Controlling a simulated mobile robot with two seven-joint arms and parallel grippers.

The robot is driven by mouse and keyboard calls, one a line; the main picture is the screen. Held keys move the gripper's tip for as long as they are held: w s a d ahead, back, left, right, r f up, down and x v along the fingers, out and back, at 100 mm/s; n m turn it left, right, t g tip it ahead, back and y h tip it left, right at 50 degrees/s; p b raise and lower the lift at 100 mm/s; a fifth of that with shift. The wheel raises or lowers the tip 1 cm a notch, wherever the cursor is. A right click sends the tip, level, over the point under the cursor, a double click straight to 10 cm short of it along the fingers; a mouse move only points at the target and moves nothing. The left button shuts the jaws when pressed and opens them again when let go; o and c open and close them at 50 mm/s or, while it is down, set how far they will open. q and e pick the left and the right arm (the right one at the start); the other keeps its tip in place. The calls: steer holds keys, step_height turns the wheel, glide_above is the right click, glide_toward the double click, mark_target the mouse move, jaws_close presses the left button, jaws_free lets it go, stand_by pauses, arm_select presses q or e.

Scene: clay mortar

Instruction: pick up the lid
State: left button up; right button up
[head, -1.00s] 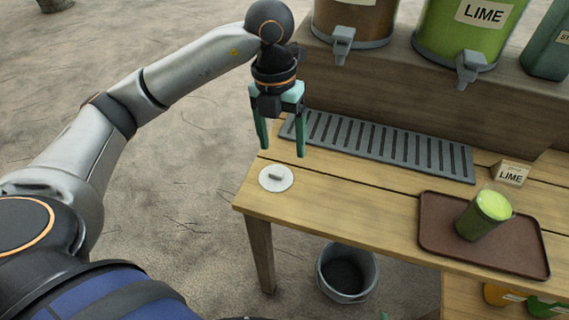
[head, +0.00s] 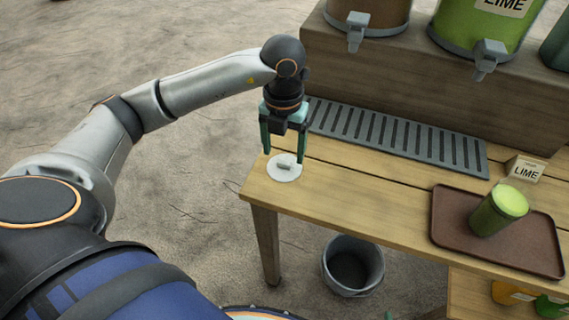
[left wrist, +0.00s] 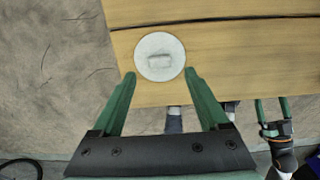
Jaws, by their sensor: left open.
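The lid (head: 272,170) is a flat, pale round disc with a short bar handle on top. It lies on the wooden table near its left corner. My left gripper (head: 282,156) points down just above the lid, open and empty, with its green fingers apart. In the left wrist view the lid (left wrist: 146,66) lies just ahead of the gripper (left wrist: 160,73), whose fingertips flank its near edge. The handle is in line with the gap between the fingers. My right gripper (left wrist: 272,106) shows at the right of the left wrist view, low beside the table, with its fingers apart.
A grey slotted grate (head: 400,135) lies behind the lid, below dispensers on a raised wooden shelf (head: 400,75). A bucket (head: 352,268) stands below.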

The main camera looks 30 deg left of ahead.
mark_target(284, 164)
arm_select(q)
step_height(284, 164, down, 3)
steer(key=shift+r, duration=0.1)
jaws_close()
stand_by(0.6)
